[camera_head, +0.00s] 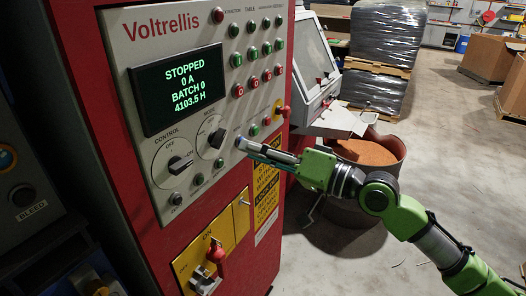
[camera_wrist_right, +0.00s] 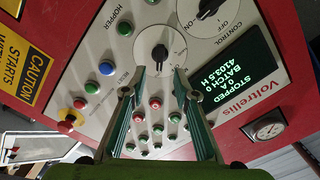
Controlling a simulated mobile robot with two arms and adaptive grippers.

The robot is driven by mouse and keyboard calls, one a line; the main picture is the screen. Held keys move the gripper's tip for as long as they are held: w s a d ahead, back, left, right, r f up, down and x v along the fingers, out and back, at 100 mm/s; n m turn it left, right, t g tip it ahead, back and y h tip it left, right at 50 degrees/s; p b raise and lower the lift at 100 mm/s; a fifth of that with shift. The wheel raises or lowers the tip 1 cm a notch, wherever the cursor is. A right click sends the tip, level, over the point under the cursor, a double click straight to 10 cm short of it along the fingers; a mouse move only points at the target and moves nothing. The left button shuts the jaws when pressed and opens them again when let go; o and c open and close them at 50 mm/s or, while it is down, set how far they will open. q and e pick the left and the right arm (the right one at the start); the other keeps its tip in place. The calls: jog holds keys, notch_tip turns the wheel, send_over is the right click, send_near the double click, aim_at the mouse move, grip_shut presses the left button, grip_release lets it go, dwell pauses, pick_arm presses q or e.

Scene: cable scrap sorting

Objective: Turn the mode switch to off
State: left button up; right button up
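The mode switch (camera_head: 216,138) is a black rotary knob on a white round plate, on the pale Voltrellis panel (camera_head: 150,60). It also shows in the right wrist view (camera_wrist_right: 160,56), where the panel appears upside down. I cannot read which position it points to. My right gripper (camera_head: 243,144) is in front of the panel, to the right of the switch in the head view. In the right wrist view its two fingers (camera_wrist_right: 160,74) are apart and empty, with the knob beyond the gap between their tips. I see no contact. My left gripper is not in view.
The control switch (camera_head: 180,163) sits left of the mode switch. The display (camera_head: 178,88) reads STOPPED, 0 A, BATCH 0. Several push buttons (camera_head: 253,53) lie above and right. A red-handled lever (camera_head: 217,257) sits on a yellow plate below. A bin of orange granules (camera_head: 368,152) stands at right.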

aim_at(222, 140)
jog(key=shift+p+x, duration=0.65)
jog(key=shift+x, duration=3.4)
grip_shut()
